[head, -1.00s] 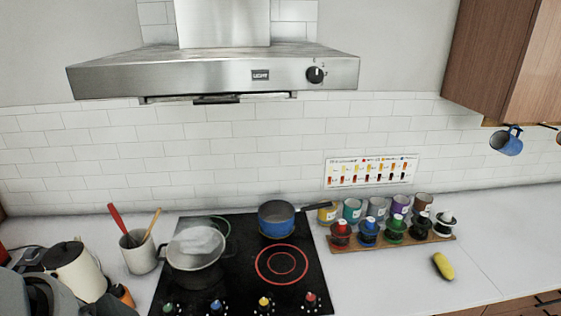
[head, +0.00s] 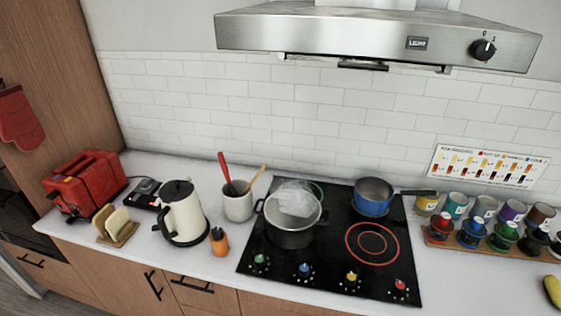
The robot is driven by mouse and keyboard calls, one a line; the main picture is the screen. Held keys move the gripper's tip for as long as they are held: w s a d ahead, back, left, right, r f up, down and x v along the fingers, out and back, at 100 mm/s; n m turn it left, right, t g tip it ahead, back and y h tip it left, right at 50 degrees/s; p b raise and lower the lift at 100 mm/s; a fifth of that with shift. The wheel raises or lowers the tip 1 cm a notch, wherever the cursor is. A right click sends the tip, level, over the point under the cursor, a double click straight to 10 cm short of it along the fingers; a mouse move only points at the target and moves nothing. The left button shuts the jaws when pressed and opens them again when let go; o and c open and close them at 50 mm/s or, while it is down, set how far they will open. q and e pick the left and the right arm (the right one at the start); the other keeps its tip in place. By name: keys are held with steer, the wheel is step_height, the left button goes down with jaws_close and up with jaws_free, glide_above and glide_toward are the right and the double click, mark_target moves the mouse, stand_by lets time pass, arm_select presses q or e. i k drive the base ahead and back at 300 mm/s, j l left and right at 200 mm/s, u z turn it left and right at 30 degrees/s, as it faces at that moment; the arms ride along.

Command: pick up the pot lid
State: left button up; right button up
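A pot (head: 289,236) with two side handles stands on the left part of the black cooktop. A pale, see-through shape on its top looks like the pot lid (head: 296,200); its edge and knob are hard to make out. A thin green ring shows just behind the pot's right side. Neither of my grippers shows in the head view.
A blue saucepan (head: 373,198) stands back right on the cooktop (head: 330,262), its handle pointing right. A utensil crock (head: 238,204), white kettle (head: 182,214), orange bottle (head: 219,242) and red toaster (head: 85,184) stand left. The range hood (head: 380,38) hangs above.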

mark_target(282, 220)
steer(key=i+l+u, duration=0.15)
steer(key=u, duration=0.2)
steer(key=i+l+u, duration=0.25)
steer(key=u, duration=0.15)
steer(key=i+l+u, duration=0.35)
steer(key=k+j, duration=0.1)
